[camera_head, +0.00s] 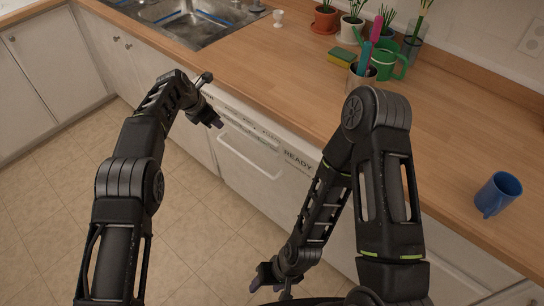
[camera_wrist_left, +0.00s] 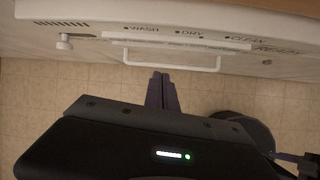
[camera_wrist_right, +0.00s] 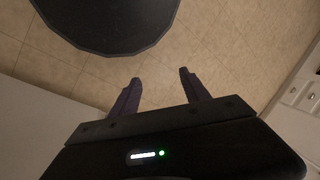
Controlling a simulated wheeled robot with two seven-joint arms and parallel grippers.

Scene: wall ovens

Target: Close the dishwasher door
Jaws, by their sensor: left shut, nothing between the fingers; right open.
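The white dishwasher door (camera_head: 245,170) is upright under the counter and looks about level with the cabinet fronts beside it. A slight gap at its edge cannot be ruled out. It carries a bar handle (camera_head: 250,152) and a control strip, which also shows in the left wrist view (camera_wrist_left: 200,40). My left gripper (camera_head: 219,125) is shut and empty, in front of the door's upper left part. In the left wrist view its fingers (camera_wrist_left: 161,78) point toward the handle (camera_wrist_left: 170,66), contact unclear. My right gripper (camera_head: 255,284) is open and empty, low over the floor; its fingers also show in the right wrist view (camera_wrist_right: 160,76).
The wooden counter (camera_head: 290,80) runs above the door. A sink (camera_head: 185,22), potted plants (camera_head: 325,18), a green watering can (camera_head: 390,62) and a blue mug (camera_head: 498,194) are on it. The tiled floor (camera_head: 200,220) before the door is clear.

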